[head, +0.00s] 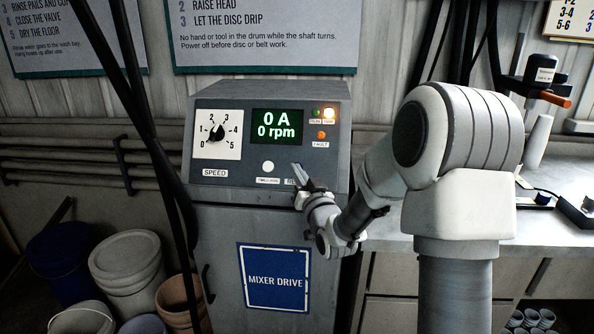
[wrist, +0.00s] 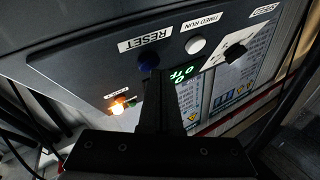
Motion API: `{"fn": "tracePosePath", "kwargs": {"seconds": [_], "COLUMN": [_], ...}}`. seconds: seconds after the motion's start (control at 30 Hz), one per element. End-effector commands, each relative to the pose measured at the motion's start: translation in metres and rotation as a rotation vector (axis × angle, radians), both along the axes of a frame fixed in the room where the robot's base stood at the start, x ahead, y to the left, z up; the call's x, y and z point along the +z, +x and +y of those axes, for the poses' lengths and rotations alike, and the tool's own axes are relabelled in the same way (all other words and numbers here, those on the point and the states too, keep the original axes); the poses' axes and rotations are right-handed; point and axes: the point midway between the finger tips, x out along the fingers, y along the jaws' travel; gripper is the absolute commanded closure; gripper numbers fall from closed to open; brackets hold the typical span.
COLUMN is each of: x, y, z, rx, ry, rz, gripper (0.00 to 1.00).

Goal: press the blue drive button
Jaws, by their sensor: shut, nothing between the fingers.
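A blue button (wrist: 148,60) sits on the grey drive panel beside the RESET label in the wrist view, partly covered by my fingers. In the head view my gripper (head: 298,170) is in front of that spot and hides the button. My gripper is shut and empty, its fingertips (wrist: 160,77) pointing at the panel close to the button. I cannot tell whether they touch it. The display (head: 277,126) reads 0 A and 0 rpm.
A white button (head: 268,166) labelled TIMED RUN is left of my gripper; it also shows in the wrist view (wrist: 195,45). The speed dial (head: 217,133) is further left. An amber lamp (head: 329,114) is lit. A worktop (head: 400,242) stands right, pails (head: 128,262) left.

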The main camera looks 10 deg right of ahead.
Motion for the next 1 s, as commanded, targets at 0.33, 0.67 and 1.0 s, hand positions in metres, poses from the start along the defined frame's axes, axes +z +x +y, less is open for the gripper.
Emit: {"fn": "tracePosePath", "kwargs": {"seconds": [0.33, 0.67, 1.0], "x": [-0.0005, -0.0025, -0.0045], "y": [0.0007, 0.0041, 0.0075], "z": [-0.0002, -0.0012, -0.0023], "rx": [0.0, 0.0, 0.0], "ry": [0.0, 0.0, 0.001], "rz": [0.0, 0.0, -0.001], "gripper": [1.0, 1.0, 1.0]}}
